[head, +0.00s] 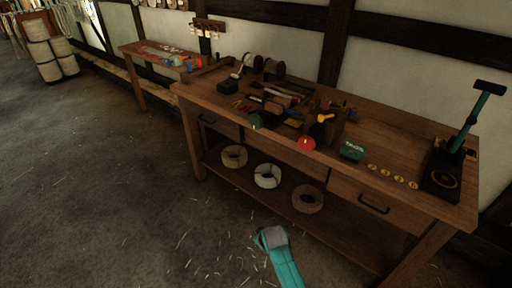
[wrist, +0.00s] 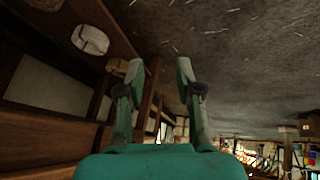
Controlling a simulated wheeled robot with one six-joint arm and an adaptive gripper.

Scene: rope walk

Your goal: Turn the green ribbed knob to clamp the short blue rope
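A round green knob-like piece (head: 255,121) sits at the front edge of the wooden workbench (head: 400,196), left of a red round piece (head: 307,143). Its ribs are too small to make out. I cannot pick out the short blue rope for sure among the small items on the bench. My gripper (head: 272,238) is low in front of the bench, over the floor and well apart from the green piece. In the wrist view, my gripper (wrist: 158,75) has its two fingers spread, with nothing between them.
Coiled ropes (head: 267,176) lie on the lower shelf. A green box (head: 352,151) and a tall lever tool (head: 467,130) stand on the bench's right part. Spools (head: 252,63) stand at the back. The floor (head: 120,200) left and in front is open, with scattered straw.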

